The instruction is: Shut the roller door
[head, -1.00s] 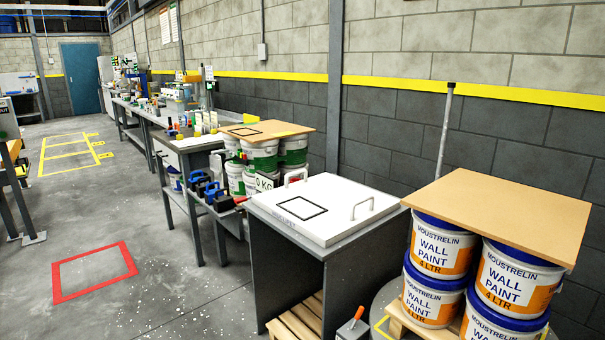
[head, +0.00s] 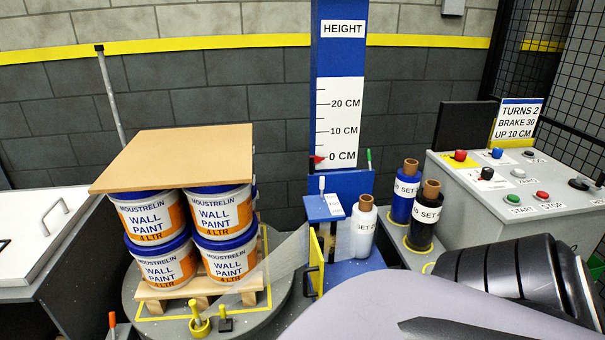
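No roller door shows in the head view. Neither of my grippers is in view. Part of my own arm, grey and black, fills the lower right and hides the floor there. A control box (head: 480,208) with red, blue, green and black buttons stands at the right. Labels reading START and STOP are on its front part.
Paint pails (head: 222,217) stand stacked on a pallet (head: 155,307) on a round turntable, under a brown board (head: 178,157). A blue mast (head: 326,70) with a height scale stands beside film rolls (head: 424,215). A mesh fence (head: 570,120) bounds the right.

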